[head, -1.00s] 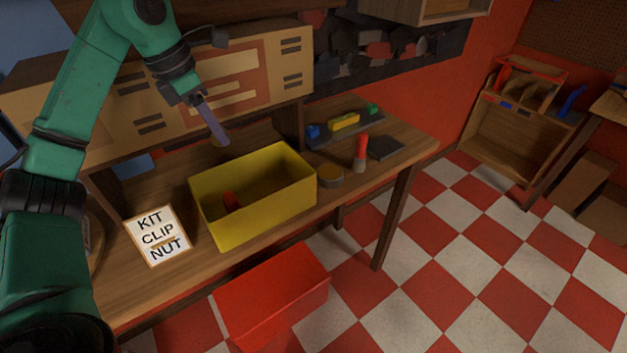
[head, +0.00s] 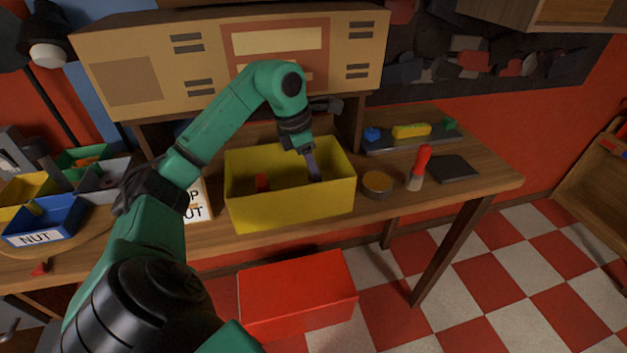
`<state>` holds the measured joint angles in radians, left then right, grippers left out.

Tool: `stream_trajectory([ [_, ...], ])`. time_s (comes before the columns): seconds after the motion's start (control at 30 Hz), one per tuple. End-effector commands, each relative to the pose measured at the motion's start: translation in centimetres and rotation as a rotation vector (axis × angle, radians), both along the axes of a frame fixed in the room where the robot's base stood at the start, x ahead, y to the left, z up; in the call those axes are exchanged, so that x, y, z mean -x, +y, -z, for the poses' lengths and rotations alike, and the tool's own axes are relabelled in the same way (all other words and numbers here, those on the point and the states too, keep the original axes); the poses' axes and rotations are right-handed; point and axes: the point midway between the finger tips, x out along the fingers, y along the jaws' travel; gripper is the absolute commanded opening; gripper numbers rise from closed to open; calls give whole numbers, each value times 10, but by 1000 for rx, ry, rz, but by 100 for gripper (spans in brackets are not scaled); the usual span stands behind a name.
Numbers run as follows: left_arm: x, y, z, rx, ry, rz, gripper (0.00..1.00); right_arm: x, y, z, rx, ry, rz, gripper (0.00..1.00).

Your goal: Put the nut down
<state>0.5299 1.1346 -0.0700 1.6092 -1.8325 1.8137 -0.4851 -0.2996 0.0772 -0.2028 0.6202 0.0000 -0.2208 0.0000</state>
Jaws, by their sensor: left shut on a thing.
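My left gripper (head: 315,174) reaches down into the right part of the yellow bin (head: 290,211), with its fingertips below the rim level. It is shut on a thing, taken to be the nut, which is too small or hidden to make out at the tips. A small red part (head: 262,182) lies in the left part of the bin. My right gripper is not in view.
A blue bin labelled NUT (head: 44,222) and other coloured bins stand at the left. Right of the yellow bin are a round tin (head: 377,184), a red-handled brush (head: 419,168) and a dark pad (head: 453,169). A red box (head: 296,293) sits below the table.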

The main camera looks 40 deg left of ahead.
Motion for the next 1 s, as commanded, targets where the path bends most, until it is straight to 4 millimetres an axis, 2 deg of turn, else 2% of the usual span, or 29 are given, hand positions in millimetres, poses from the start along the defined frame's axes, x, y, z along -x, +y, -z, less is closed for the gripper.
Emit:
stream_trajectory([
  [0.1, 1, -1, 24, 1, 5, 1, 0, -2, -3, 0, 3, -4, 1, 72],
  [0.17, 1, -1, 29, 1, 3, 2, 0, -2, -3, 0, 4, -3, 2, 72],
  [0.8, 0, 0, 43, -1, 1, 0, 0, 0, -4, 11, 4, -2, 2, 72],
  [0.83, 0, 0, 42, 0, 2, 0, 43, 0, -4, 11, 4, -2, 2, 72],
  [0.9, 0, 0, 42, 0, 2, 0, 69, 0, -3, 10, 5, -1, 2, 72],
  [1.0, 0, 0, 42, 0, 2, 0, 69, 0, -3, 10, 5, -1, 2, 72],
])
